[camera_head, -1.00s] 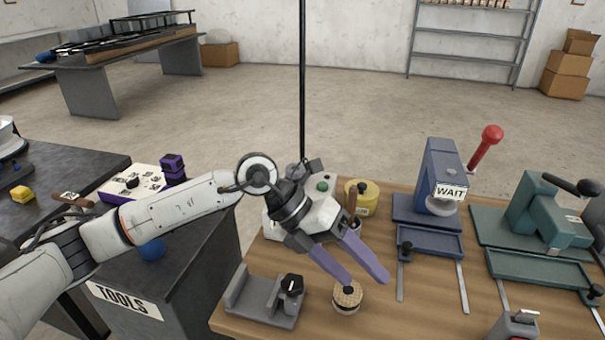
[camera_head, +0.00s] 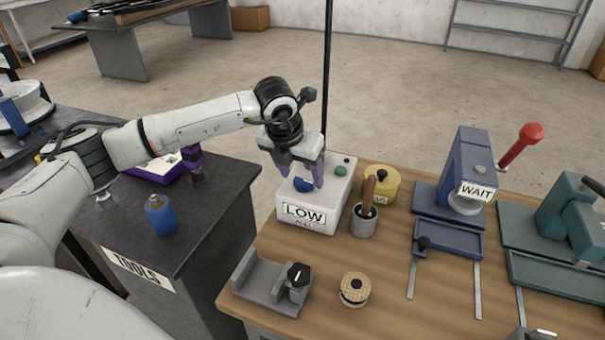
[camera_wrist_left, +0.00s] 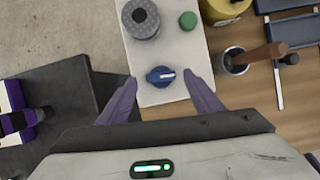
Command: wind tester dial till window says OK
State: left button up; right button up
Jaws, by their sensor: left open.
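The tester is a white box (camera_head: 319,205) on the left back of the wooden bench. Its window (camera_head: 304,213) reads LOW. The blue dial (camera_head: 303,185) sits on its top, and in the left wrist view the dial (camera_wrist_left: 160,76) shows a white pointer mark. My left gripper (camera_head: 304,184) is open above the tester, pointing down, with its purple fingers on either side of the dial. In the left wrist view the fingers (camera_wrist_left: 162,92) stand apart from the dial, with gaps on both sides.
A green button (camera_head: 341,171) is on the tester, close to the right finger. A grey cup with a wooden-handled tool (camera_head: 363,220) and a yellow tin (camera_head: 381,184) stand just right. A blue press (camera_head: 467,180) bears a WAIT sign. A black pole rises behind.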

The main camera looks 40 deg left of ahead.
pick_arm(q)
jog(key=shift+x, duration=0.85)
jog(key=c, duration=1.1)
jog(key=shift+o, duration=0.2)
